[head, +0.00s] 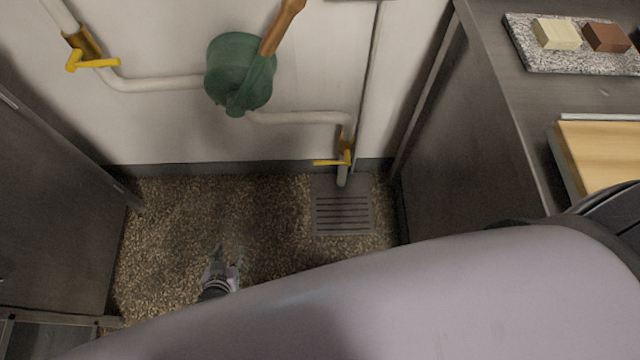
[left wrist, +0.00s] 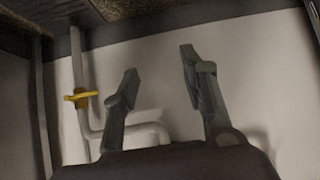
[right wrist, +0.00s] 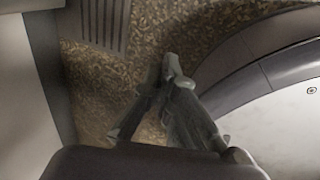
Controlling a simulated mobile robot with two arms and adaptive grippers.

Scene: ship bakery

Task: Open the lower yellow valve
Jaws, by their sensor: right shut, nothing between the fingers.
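The lower yellow valve (head: 345,157) sits on a white pipe close to the floor, above the drain grate. Its lever points left, crosswise to the upright pipe. It also shows at the left of the left wrist view (left wrist: 80,97), where the floor is at the top. My left gripper (head: 217,250) is low over the floor, left of the valve and apart from it. In the left wrist view its fingers (left wrist: 158,65) are spread and empty. My right gripper (right wrist: 170,68) is shut and empty over the floor; I cannot make it out in the head view.
Another yellow valve (head: 92,63) is higher on the left pipe. A green round object (head: 240,72) with a wooden handle hangs between the pipes. A steel cabinet (head: 50,200) stands left, a steel counter (head: 465,140) right. The drain grate (head: 342,208) lies in the speckled floor.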

